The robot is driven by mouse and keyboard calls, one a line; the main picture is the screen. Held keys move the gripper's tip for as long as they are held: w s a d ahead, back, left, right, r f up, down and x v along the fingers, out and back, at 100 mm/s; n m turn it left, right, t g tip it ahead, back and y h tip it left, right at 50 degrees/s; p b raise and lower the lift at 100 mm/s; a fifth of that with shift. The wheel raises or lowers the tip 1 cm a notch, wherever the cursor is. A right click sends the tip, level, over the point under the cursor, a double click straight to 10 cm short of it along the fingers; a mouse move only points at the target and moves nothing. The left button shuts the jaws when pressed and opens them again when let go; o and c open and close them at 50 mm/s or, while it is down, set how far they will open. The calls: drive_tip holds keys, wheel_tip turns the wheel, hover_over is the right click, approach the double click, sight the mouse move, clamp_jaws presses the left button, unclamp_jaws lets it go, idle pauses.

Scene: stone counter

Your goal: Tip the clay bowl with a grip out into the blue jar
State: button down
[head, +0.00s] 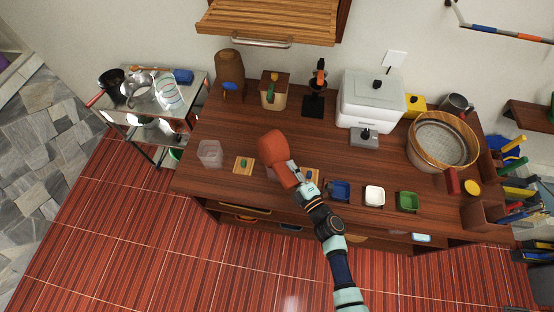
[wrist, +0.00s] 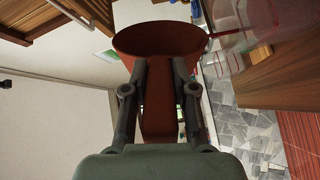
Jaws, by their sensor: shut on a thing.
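The clay bowl (head: 272,147) is red-brown, with a long grip running from its side. My gripper (head: 298,180) is shut on that grip, and the bowl is held above the counter. In the wrist view the grip runs between the two fingers (wrist: 160,85), with the bowl (wrist: 160,42) beyond them. The bowl looks tilted; its contents cannot be made out. A clear, pale jar (head: 209,153) stands at the counter's left front, left of the bowl. A see-through vessel (wrist: 245,45) shows right of the bowl in the wrist view. I cannot make out a plainly blue jar.
A wooden coaster (head: 243,164) lies between the clear jar and the bowl. Small blue (head: 339,190), white (head: 375,195) and green (head: 408,201) dishes line the right front. A large wooden-rimmed tub (head: 442,143) stands at right, and a white box (head: 370,105) behind.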

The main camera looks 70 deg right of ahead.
drive_tip(key=shift+f+b, duration=0.15)
drive_tip(key=shift+b, duration=0.2)
drive_tip(key=w+a+f+n+b, duration=0.1)
drive_tip(key=n+b, duration=0.1)
drive_tip(key=b, duration=0.2)
drive_tip(key=shift+w+a+f+n, duration=0.1)
drive_tip(key=shift+a+f+n, duration=0.1)
drive_tip(key=shift+n, duration=0.2)
drive_tip(key=shift+w+a+r+n, duration=0.25)
drive_tip(key=shift+a+r+n, duration=0.2)
drive_tip(key=shift+n, duration=0.25)
drive_tip(key=shift+r, duration=0.3)
drive_tip(key=shift+d, duration=0.15)
drive_tip(key=shift+w+f+n+b, duration=0.1)
drive_tip(key=shift+f+n+b, duration=0.1)
drive_tip(key=shift+n+b, duration=0.2)
drive_tip(key=w+a+f+n+b, duration=0.6)
drive_tip(key=w+a+n+b, duration=0.2)
drive_tip(key=n, duration=0.8)
drive_tip(key=shift+a+f, duration=0.4)
drive_tip(key=shift+a, duration=0.75)
